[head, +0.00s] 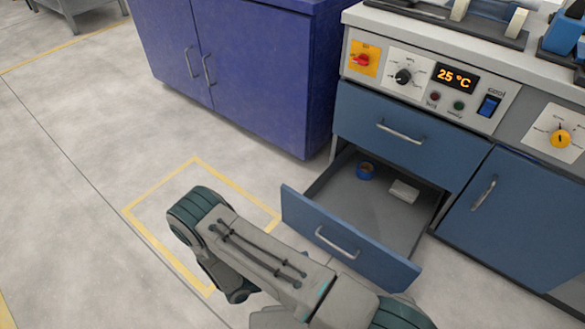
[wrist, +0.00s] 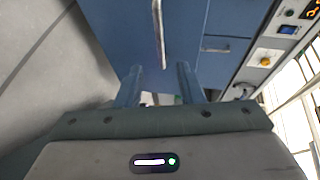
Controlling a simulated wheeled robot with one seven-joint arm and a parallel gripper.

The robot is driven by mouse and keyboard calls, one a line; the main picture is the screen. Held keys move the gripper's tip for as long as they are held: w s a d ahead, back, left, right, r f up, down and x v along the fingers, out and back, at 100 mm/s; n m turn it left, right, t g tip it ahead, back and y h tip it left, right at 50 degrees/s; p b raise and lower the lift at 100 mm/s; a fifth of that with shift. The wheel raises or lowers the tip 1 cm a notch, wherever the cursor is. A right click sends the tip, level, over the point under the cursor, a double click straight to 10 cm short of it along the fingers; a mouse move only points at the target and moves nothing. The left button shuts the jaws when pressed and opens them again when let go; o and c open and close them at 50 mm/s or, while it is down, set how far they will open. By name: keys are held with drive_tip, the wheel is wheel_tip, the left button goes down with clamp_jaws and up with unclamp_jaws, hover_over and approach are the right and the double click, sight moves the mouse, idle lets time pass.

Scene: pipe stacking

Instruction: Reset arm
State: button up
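My arm (head: 265,255) crosses the lower middle of the head view, in front of the open drawer. My gripper (wrist: 158,73) shows in the wrist view with its two blue-green fingers apart and nothing between them. A long metal handle (wrist: 159,35) on a blue front lies beyond the fingertips; I see no finger touching it. In the head view I cannot make out the fingers. The open lower drawer (head: 340,240) has a blue front with a metal handle (head: 336,243).
A bench with a control panel (head: 450,85), reading 25 °C, stands above the drawers. A closed blue drawer (head: 400,135) and door (head: 525,210) flank the open one. A purple cabinet (head: 235,75) is behind left. The floor (head: 80,200) at left is clear, with yellow lines.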

drive_tip(key=w+d+r+m+g+y+p, duration=0.1)
drive_tip(key=r+m+g+y+p, duration=0.15)
drive_tip(key=r+m+p, duration=0.8)
drive_tip(key=w+d+r+m+g+y+p, duration=0.1)
drive_tip(key=d+r+m+g, duration=0.2)
drive_tip(key=r, duration=1.4)
drive_tip(key=r+m+g+y+p, duration=0.25)
drive_tip(key=r+m+p, duration=0.4)
drive_tip(key=r, duration=0.75)
drive_tip(key=s+d+r+m+t+y+p, duration=0.1)
drive_tip(key=r+m+p, duration=0.4)
drive_tip(key=r, duration=0.6)
drive_tip(key=s+d+r+m+t+y+p, duration=0.2)
drive_tip(key=s+r+m+y+p, duration=0.2)
drive_tip(key=r+m, duration=0.5)
drive_tip(key=s+d+r+m+t+y+p, duration=0.1)
drive_tip(key=r+m+p, duration=0.5)
drive_tip(key=r, duration=0.9)
drive_tip(key=s+d+m+y, duration=0.1)
drive_tip(key=s+m+y, duration=0.1)
drive_tip(key=s, duration=0.1)
drive_tip(key=shift+s+d+r+p, duration=0.2)
drive_tip(key=shift+s+d+p, duration=0.1)
drive_tip(key=shift+p, duration=0.05)
